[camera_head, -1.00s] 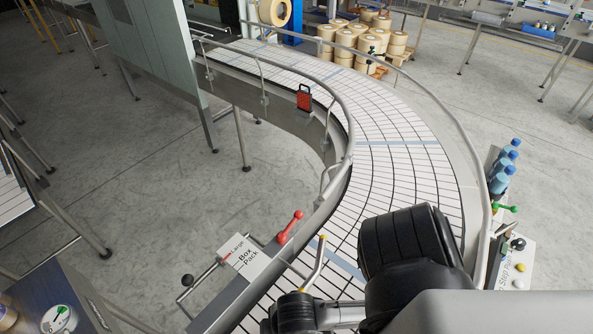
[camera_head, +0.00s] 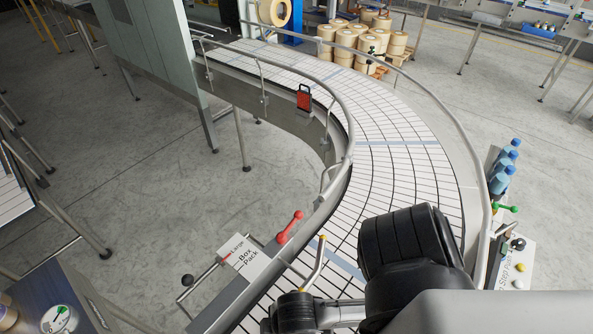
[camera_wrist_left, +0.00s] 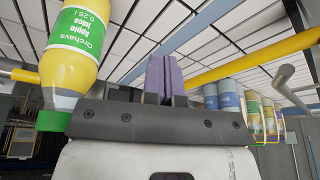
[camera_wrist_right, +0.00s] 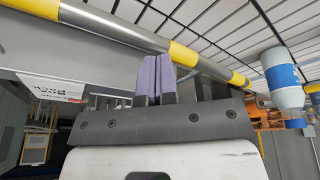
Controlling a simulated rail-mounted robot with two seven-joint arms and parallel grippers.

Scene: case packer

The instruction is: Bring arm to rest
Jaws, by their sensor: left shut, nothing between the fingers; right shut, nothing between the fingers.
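In the left wrist view my left gripper (camera_wrist_left: 164,78) has its two purple fingers pressed together with nothing between them. A juice bottle (camera_wrist_left: 74,48) with a green and yellow label stands close beside it, to the left, not held. In the right wrist view my right gripper (camera_wrist_right: 154,78) also has its purple fingers together and is empty. A bottle with a blue label (camera_wrist_right: 282,77) is to its right, apart from it. In the head view a black arm part of mine covers the near right of the conveyor; neither gripper's fingers show there.
The curved white conveyor (camera_head: 393,150) runs between metal rails. Several blue bottles (camera_head: 504,172) stand outside the right rail. A Box Pack sign (camera_head: 245,257) and a red-ended lever (camera_head: 290,227) are at the near left. More bottles (camera_wrist_left: 228,100) show right of the left gripper.

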